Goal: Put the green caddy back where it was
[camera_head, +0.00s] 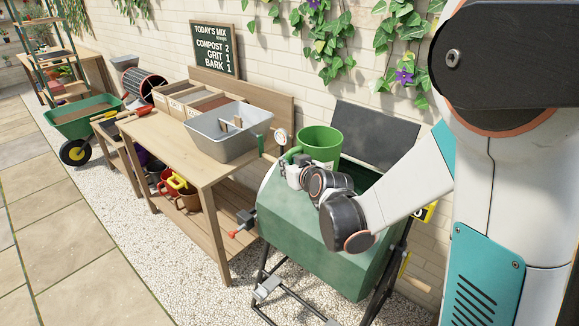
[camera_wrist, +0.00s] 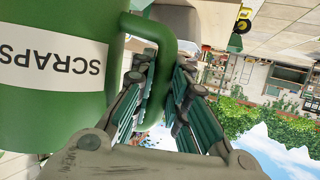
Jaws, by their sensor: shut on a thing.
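The green caddy (camera_head: 320,143) is in the head view, held upright, with its open rim facing up, above the green drum with the open lid. In the wrist view the caddy (camera_wrist: 45,110) fills the left side, with a white SCRAPS label that reads upside down. My gripper (camera_head: 293,174) is at the caddy's near left side. In the wrist view its ridged fingers (camera_wrist: 160,90) are shut around the caddy's handle (camera_wrist: 155,32). The inside bottom of the caddy is hidden.
The green drum (camera_head: 320,235) stands on a dark frame, its dark lid (camera_head: 376,135) raised. Left of it is a wooden bench (camera_head: 208,165) with a grey tray (camera_head: 228,135) and wooden bins. Red and yellow items sit on its lower shelf. A green wheelbarrow (camera_head: 82,115) stands farther left.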

